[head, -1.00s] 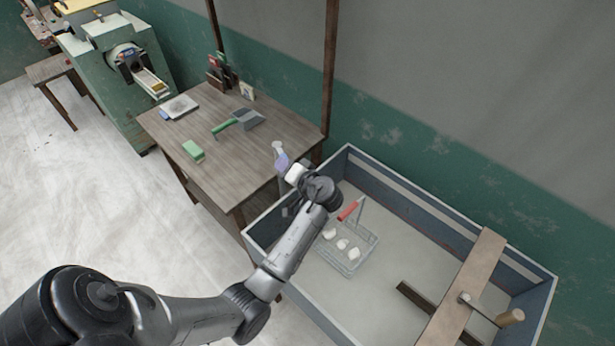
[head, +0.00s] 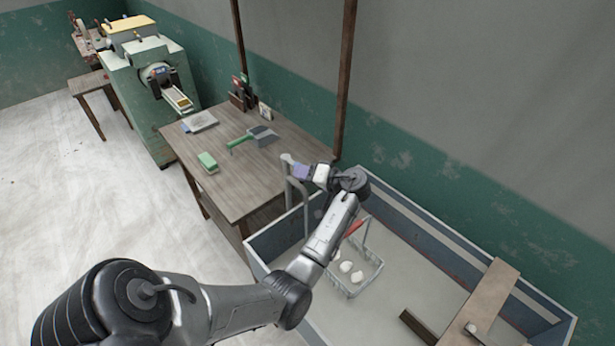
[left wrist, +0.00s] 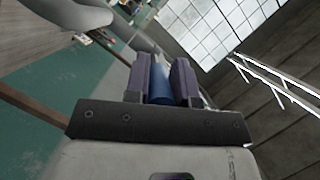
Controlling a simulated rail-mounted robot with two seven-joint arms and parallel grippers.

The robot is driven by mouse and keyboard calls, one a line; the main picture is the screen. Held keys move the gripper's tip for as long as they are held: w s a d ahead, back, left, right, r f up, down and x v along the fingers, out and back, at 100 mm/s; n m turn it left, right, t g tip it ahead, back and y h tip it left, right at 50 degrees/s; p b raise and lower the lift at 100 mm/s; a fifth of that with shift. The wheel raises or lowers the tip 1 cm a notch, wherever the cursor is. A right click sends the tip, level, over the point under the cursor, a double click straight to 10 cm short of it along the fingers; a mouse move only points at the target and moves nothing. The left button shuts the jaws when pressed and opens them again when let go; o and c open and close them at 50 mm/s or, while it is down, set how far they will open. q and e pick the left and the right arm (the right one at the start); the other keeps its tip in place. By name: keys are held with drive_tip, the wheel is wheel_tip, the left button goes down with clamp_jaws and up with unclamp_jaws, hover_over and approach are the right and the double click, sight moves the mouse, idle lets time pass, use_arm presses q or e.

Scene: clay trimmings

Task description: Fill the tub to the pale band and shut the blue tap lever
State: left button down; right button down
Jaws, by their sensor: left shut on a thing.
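The large blue-grey tub (head: 262,262) stands at the lower right in the head view. A pale band (head: 452,243) runs along its far inner wall. The tub's inside looks plain grey, and I cannot tell the water level. The grey tap pipe (head: 288,188) rises at the tub's left end beside the table. My left gripper (head: 300,171) is at the top of the tap, its purple fingers pointing left. In the left wrist view, these fingers are shut on the blue tap lever (left wrist: 161,82). Stream and spout are largely hidden by my arm. My right gripper is not in view.
A wire basket (head: 352,289) with white lumps and a red handle (head: 356,226) sits in the tub. A board (head: 478,295) crosses the tub's right end. The wooden table (head: 235,184) holds a green-handled scoop (head: 255,138) and a green block (head: 207,162). Floor at left is clear.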

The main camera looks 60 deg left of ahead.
use_arm(q)
drive_tip(key=shift+f, duration=0.15)
drive_tip(key=c, duration=1)
unclamp_jaws()
drive_tip(key=shift+a, duration=0.1)
drive_tip(key=shift+o, duration=0.2)
drive_tip(key=b+v, duration=0.1)
drive_tip(key=v, duration=1.3)
